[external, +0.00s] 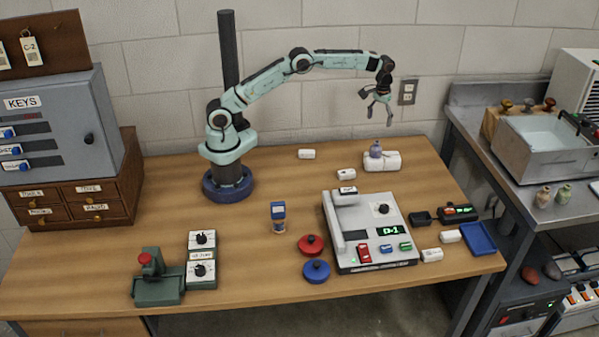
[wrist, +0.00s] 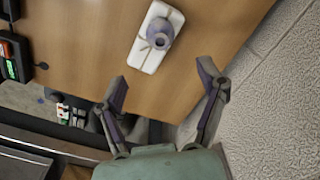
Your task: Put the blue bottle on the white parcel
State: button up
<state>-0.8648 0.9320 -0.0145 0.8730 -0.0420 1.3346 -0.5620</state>
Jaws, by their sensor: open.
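A small blue-grey bottle (external: 376,149) stands upright on the left part of the white parcel (external: 390,162) at the back right of the table. The wrist view shows the bottle (wrist: 160,32) from above, on the tied parcel (wrist: 147,62). My gripper (external: 378,110) is open and empty, raised in the air above them. In the wrist view its spread fingers (wrist: 163,76) are apart from both things.
A grey console (external: 362,204) stands in front of the parcel, with small white blocks (external: 346,174) nearby. The table left of the parcel is mostly clear.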

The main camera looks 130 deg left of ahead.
jog(key=s+d+r+m, duration=0.1)
jog(key=d+r+m, duration=0.35)
jog(key=d, duration=0.75)
jog(key=s+d+r+m, duration=0.1)
jog(key=d+r+m, duration=0.35)
jog(key=d, duration=0.85)
jog(key=s+d+f+m, duration=0.1)
jog(key=s+d+m, duration=0.2)
jog(key=s+d, duration=0.3)
jog(key=s+d+f+m, duration=0.1)
jog(key=s+d+m, duration=0.2)
jog(key=s+d, duration=0.4)
jog(key=s, duration=0.6)
jog(key=shift+s+f+m+y, duration=0.15)
jog(key=shift+f+m+y, duration=0.15)
jog(key=shift+f+y, duration=0.1)
